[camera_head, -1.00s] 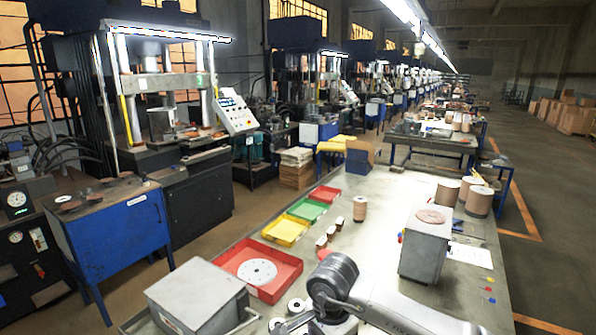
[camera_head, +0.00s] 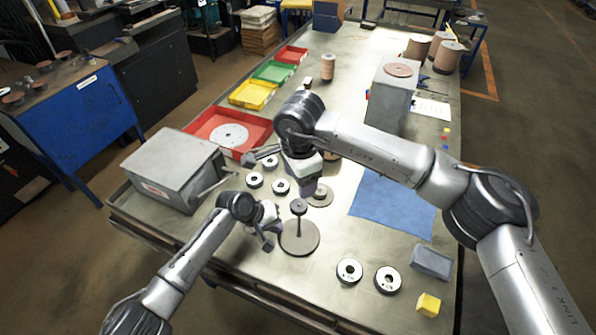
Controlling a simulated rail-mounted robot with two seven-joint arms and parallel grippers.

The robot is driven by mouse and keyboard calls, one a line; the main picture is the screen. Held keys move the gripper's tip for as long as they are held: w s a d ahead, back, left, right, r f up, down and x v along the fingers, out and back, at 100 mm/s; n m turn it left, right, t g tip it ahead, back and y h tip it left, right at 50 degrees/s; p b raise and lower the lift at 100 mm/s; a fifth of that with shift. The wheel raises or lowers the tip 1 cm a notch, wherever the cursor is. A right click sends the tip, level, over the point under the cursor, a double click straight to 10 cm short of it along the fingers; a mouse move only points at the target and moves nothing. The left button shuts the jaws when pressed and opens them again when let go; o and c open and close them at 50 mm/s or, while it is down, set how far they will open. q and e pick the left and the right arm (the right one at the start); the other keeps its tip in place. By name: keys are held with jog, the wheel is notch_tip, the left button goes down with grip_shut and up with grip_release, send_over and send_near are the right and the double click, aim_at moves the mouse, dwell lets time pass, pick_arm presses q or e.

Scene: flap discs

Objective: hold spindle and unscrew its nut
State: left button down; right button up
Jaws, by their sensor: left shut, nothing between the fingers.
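The spindle (camera_head: 298,225) stands upright on a round grey base disc (camera_head: 301,241) near the front middle of the table. A dark round nut (camera_head: 299,207) sits at its top. My left gripper (camera_head: 267,238) is just left of the spindle, apart from it, shut and empty. My right arm reaches in from the right, and its gripper (camera_head: 290,172) is behind the spindle, above the table. The right fingers are partly hidden by its wrist, so their opening is unclear.
A grey box (camera_head: 165,172) with a handle stands left. Behind it are red (camera_head: 200,130), yellow and green trays. Several ring discs lie around the spindle.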

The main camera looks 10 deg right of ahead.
aim_at(299, 203)
jog(key=m, duration=0.7)
jog(key=shift+f+m, duration=0.1)
jog(key=shift+m, duration=0.3)
jog(key=m, duration=0.5)
jog(key=shift+s+m, duration=0.1)
jog(key=shift+m, duration=0.3)
jog(key=m, duration=0.3)
jog(key=shift+m, duration=0.4)
jog(key=m, duration=0.3)
jog(key=shift+a+m, duration=0.1)
jog(key=shift+m, duration=0.2)
jog(key=m, duration=0.7)
jog(key=shift+f+m, duration=0.25)
jog(key=shift+m, duration=0.15)
jog(key=shift+f, duration=4.25)
